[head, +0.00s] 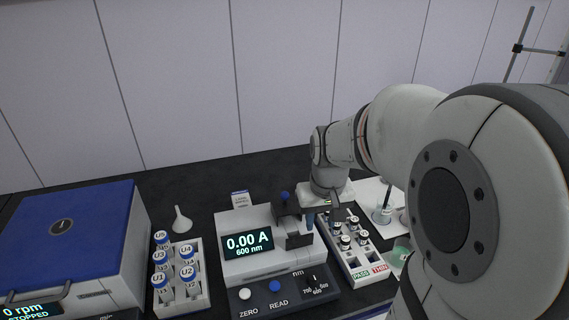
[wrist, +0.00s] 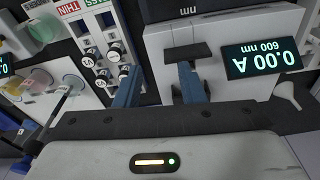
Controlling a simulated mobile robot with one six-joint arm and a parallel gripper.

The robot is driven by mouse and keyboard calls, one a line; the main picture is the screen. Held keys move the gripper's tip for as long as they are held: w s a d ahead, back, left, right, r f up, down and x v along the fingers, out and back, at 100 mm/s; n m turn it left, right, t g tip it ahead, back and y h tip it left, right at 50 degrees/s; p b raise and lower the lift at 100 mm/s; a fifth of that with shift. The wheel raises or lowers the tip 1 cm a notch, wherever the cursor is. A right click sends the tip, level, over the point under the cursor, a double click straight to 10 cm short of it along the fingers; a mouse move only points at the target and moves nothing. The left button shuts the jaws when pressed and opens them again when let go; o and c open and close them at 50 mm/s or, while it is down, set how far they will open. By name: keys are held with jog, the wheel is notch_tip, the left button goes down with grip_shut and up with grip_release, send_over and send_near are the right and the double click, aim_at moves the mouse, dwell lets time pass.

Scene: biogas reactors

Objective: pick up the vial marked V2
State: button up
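Several small vials with white-marked dark caps stand in a white rack (head: 367,270) labelled PASS and THIN, right of the photometer. They show in the head view (head: 345,241) and, upside down, in the wrist view (wrist: 102,75). One finger partly overlaps the vial area in the wrist view.
The photometer (head: 245,266) reads 0.00 A, 600 nm. A rack of U-marked tubes (head: 192,301), a white funnel (head: 181,220) and a blue-lidded centrifuge (head: 75,235) stand left. Glassware (head: 381,215) stands right of the vial rack, partly behind my arm.

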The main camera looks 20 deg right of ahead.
jog(key=m+g+p, duration=0.1)
jog(key=p, duration=0.1)
send_over(337, 224)
notch_tip(337, 224, down, 6)
jog(key=shift+w+a+r, duration=0.1)
jog(key=shift+a, duration=0.05)
jog(key=f+p, duration=0.1)
jog(key=f, duration=0.3)
jog(key=f+p, duration=0.1)
jog(key=f, duration=0.3)
jog(key=shift+d, duration=0.2)
jog(key=shift+r, duration=0.1)
jog(key=shift+c, duration=0.2)
jog(key=c, duration=0.7)
